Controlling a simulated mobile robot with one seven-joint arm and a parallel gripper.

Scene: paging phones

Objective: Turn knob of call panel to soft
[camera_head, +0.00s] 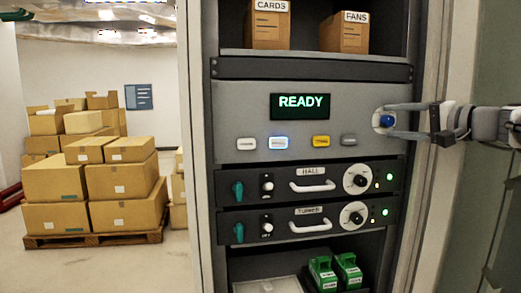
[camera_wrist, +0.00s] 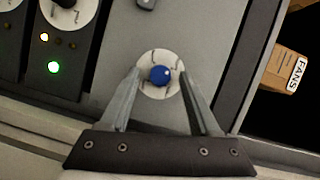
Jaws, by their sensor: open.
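The call panel (camera_head: 235,112) is a grey unit with a green "READY" display (camera_head: 300,106) and several small buttons below it. Its knob is blue (camera_head: 387,121), on a pale round dial at the panel's right end. In the wrist view the blue knob (camera_wrist: 160,75) sits at the centre of the white dial (camera_wrist: 158,90), which has dark marks. My gripper (camera_head: 388,121) reaches in from the right. In the wrist view its two open fingers (camera_wrist: 157,82) stand on either side of the knob, with gaps. The dial's labels are too small to read.
Below are two dark units, "HALL" (camera_head: 310,171) and a second (camera_head: 308,210), with handles, switches and dials. Boxes marked "CARDS" (camera_head: 268,28) and "FANS" (camera_head: 344,36) stand above. Green devices (camera_head: 322,272) are below. A pallet of cartons (camera_head: 95,240) stands left.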

